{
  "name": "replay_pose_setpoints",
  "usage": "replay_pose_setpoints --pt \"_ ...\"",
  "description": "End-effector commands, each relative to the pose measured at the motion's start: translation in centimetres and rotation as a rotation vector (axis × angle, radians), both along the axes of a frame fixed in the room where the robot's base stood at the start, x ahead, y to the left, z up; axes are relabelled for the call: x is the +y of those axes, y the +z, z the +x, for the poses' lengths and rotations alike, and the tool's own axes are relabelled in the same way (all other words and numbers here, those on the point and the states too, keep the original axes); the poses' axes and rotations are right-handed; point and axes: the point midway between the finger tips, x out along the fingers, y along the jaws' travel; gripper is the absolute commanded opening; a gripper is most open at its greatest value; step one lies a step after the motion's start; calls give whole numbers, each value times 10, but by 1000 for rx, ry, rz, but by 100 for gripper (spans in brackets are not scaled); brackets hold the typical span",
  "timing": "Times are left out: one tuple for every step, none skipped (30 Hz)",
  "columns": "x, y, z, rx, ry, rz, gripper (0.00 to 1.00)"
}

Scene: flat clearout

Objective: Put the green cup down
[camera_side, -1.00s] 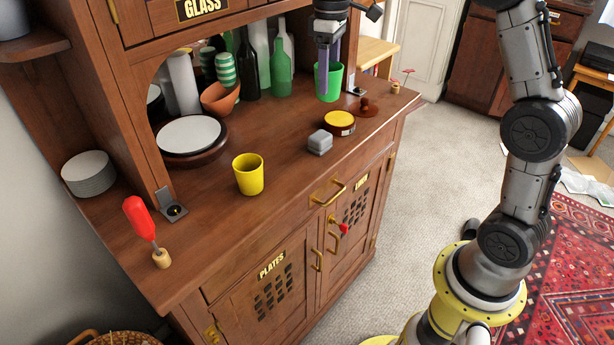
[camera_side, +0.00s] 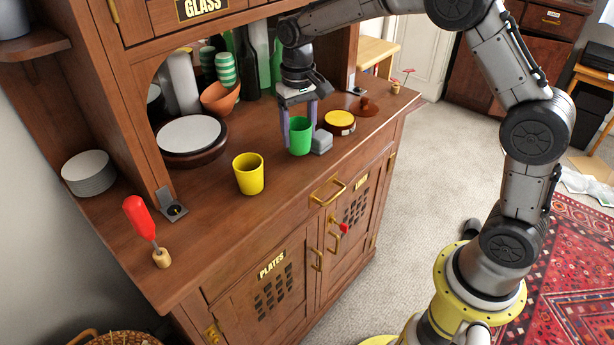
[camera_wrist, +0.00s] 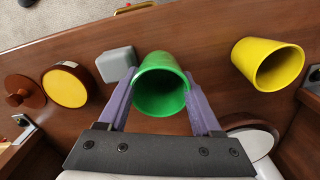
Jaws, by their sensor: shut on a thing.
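The green cup (camera_side: 300,138) is upright between the fingers of my gripper (camera_side: 299,128), over the wooden counter (camera_side: 235,222), just left of the grey block. In the wrist view the green cup (camera_wrist: 160,88) sits between the two purple fingers of my gripper (camera_wrist: 162,108), which are shut on its sides. Its open top faces the wrist camera. I cannot tell whether its base touches the counter. Part of its rim is hidden by the gripper in the side view.
A yellow cup (camera_side: 248,174) stands to the left. The grey block (camera_side: 321,142) is close on the right, with a yellow-topped round tin (camera_side: 340,122) beyond it. An orange bowl (camera_side: 220,98) and bottles are behind. The counter between the two cups is clear.

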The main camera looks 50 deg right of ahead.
Motion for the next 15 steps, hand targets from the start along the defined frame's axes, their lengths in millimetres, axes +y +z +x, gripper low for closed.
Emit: replay_pose_setpoints --pt "-2 3 1 -2 -5 0 6" --pt "-4 7 1 -3 -1 0 6" --pt "-8 13 2 -5 11 0 6" --pt "-11 20 2 -6 25 0 6" --pt "-16 28 2 -8 43 0 6" --pt "-23 40 1 -9 69 -1 6" --pt "-29 49 0 -9 92 -1 6" --pt "-35 59 -1 -9 115 -2 6" --pt "-41 71 -4 -8 145 -1 6" --pt "-47 80 -5 -8 167 -1 6" --pt "-51 88 -7 -7 188 -1 6" --pt "-56 98 -10 -7 214 -2 6" --pt "-60 104 -12 -6 230 -2 6" --pt "-63 110 -14 -5 245 -2 6" --pt "-66 116 -16 -4 262 -1 6"
